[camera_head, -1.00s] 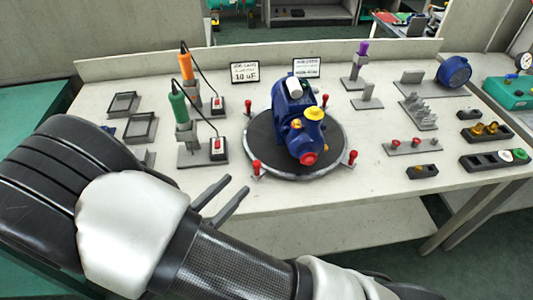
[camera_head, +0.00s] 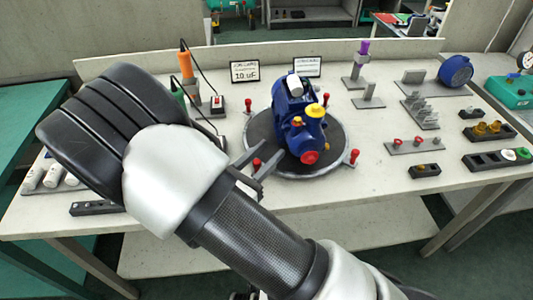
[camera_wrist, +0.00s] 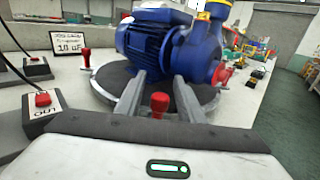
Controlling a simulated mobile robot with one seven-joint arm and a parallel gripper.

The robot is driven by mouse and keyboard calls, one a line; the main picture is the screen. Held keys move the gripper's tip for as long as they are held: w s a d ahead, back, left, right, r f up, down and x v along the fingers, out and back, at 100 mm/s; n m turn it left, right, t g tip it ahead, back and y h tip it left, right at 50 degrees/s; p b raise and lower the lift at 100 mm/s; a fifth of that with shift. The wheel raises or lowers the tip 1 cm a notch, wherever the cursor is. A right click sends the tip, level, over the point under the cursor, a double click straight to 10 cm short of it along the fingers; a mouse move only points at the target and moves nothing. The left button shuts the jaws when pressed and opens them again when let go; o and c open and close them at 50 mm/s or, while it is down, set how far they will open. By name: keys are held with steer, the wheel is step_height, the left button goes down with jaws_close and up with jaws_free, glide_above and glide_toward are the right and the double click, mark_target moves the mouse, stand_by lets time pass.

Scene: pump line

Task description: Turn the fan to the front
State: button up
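A blue pump unit with a yellow cap and a red port (camera_head: 295,120) sits on a dark round turntable (camera_head: 265,130) with red-topped pegs around its rim. Its red port faces the front in the head view. In the wrist view, the ribbed motor body (camera_wrist: 150,42) lies to the left and the red port to the right. I cannot clearly make out the fan. My gripper (camera_head: 257,159) is open at the front-left rim. A red peg (camera_wrist: 159,105) shows between its two fingers in the wrist view (camera_wrist: 158,98); I cannot tell whether they touch it.
Two switch boxes, one red-buttoned (camera_wrist: 42,101), stand left of the turntable. Small signs (camera_head: 244,71) stand behind it. Fixtures, a pegged rack (camera_head: 413,145) and a round blue part (camera_head: 456,71) are at the right.

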jaws_close()
steer(key=shift+w+a+m+g+h, duration=0.8)
steer(key=shift+w+a+h, duration=0.1)
steer(key=shift+a+h, duration=0.15)
steer(key=shift+w+a, duration=0.4)
steer(key=shift+a, duration=0.05)
jaws_free()
steer(key=shift+s, duration=0.1)
steer(key=p+v, duration=0.2)
steer(key=v, duration=1.5)
steer(key=shift+s, duration=0.2)
